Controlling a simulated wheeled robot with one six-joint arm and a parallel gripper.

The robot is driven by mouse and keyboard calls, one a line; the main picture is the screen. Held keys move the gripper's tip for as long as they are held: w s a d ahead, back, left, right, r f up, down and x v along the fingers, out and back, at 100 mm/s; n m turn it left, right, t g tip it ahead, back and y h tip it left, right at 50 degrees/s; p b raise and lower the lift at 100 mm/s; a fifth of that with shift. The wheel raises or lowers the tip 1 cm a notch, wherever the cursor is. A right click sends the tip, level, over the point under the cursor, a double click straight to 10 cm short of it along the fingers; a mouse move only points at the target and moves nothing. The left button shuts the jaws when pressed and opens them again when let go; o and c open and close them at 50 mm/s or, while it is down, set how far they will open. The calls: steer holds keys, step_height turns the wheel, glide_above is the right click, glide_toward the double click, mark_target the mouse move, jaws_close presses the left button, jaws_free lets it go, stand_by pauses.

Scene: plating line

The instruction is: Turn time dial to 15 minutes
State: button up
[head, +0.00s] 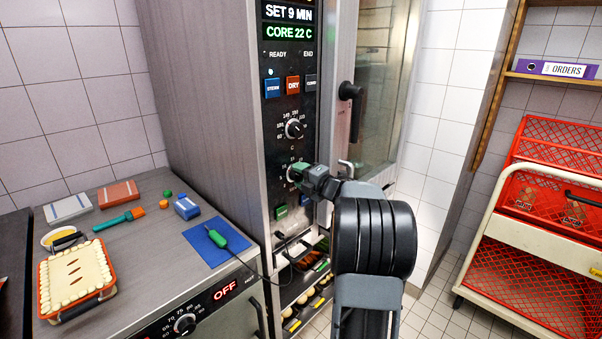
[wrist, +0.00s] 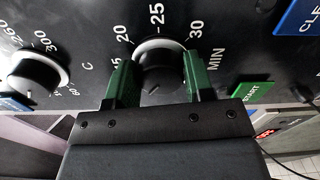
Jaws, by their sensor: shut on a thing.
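The time dial (wrist: 160,66) is a black knob on a pale ring, with 20, 25, 30 and MIN printed around it in the wrist view. My gripper (wrist: 159,80) has its green fingers on either side of the knob and is shut on it. A small pale mark shows on the knob's lower part; its exact setting is hard to read. In the head view the dial (head: 293,173) is mostly hidden behind my gripper (head: 303,174). The display (head: 289,14) above reads SET 9 MIN, with CORE 22 C below it.
The temperature dial (wrist: 36,74) is beside the time dial, and the green START button (wrist: 251,92) is on its other side. The oven door handle (head: 351,95) sticks out near my arm. A counter (head: 150,262) with a pie and tools is at left; a red crate cart (head: 481,250) is at right.

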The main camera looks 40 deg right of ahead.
steer(key=m+p, duration=0.2)
steer(key=m, duration=0.3)
steer(key=shift+m+p, duration=0.3)
steer(key=shift+p, duration=0.05)
steer(key=shift+f+m+p, duration=0.2)
steer(key=shift+m+p, duration=1)
steer(key=shift+m, duration=1)
steer(key=o, duration=0.9)
steer(key=shift+s, duration=0.15)
steer(key=s+d+b, duration=0.2)
steer(key=s, duration=1.1)
steer(key=shift+s+d, duration=0.15)
steer(key=shift+s, duration=0.05)
